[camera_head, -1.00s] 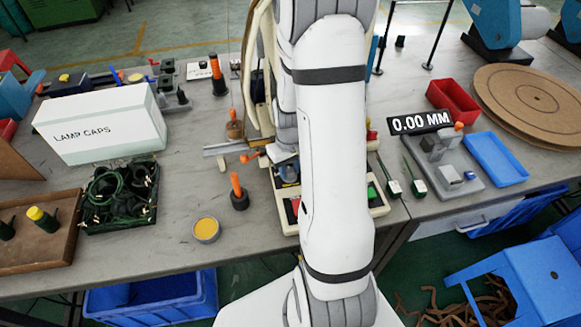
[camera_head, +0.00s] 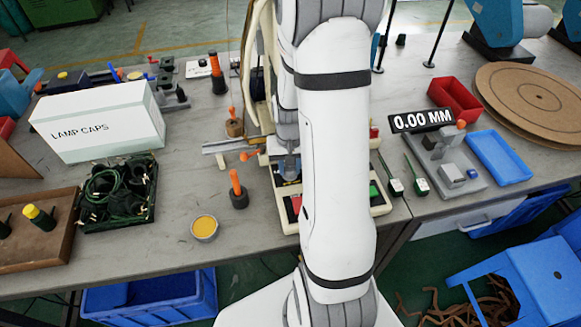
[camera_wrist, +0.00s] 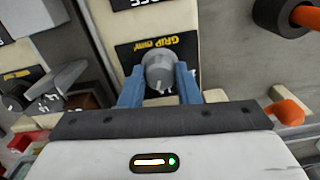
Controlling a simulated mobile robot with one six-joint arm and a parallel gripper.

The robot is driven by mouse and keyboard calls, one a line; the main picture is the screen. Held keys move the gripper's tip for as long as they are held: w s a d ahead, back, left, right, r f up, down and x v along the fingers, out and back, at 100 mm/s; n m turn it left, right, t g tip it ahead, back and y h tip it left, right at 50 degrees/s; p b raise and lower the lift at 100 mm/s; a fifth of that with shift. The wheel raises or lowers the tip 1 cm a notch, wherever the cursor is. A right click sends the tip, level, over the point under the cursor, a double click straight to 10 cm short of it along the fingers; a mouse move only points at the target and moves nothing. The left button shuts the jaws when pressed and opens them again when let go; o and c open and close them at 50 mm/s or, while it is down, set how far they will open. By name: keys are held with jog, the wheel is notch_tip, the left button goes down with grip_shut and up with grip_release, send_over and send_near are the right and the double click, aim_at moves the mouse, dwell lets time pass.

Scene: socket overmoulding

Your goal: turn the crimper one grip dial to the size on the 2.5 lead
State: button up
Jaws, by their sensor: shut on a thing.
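In the wrist view, a round grey dial (camera_wrist: 159,72) with a pale pointer mark stands on a cream panel (camera_wrist: 111,45), beside a black label with yellow "GRIP" lettering (camera_wrist: 168,47). My gripper (camera_wrist: 158,84) has its two blue fingers on either side of the dial, closed on it. The size the pointer marks cannot be read. In the head view, the cream crimper housing (camera_head: 379,207) is largely hidden behind my white arm. I cannot make out which lead is the 2.5 one.
In the wrist view, a second labelled panel (camera_wrist: 22,82) lies left, and an orange-handled tool (camera_wrist: 305,17) is at upper right. In the head view, an orange-handled tool (camera_head: 237,186) and a yellow-filled tin (camera_head: 204,228) stand left of the crimper. A "LAMP CAPS" box (camera_head: 97,122) is farther left.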

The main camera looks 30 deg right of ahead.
aim_at(290, 169)
jog(key=m+b, duration=0.1)
jog(key=m, duration=0.2)
jog(key=shift+m, duration=0.4)
jog(key=shift+m+b, duration=0.4)
jog(key=shift+m, duration=1.3)
jog(key=o, duration=1)
jog(key=shift+r, duration=0.1)
notch_tip(290, 169, up, 8)
jog(key=shift+f, duration=0.2)
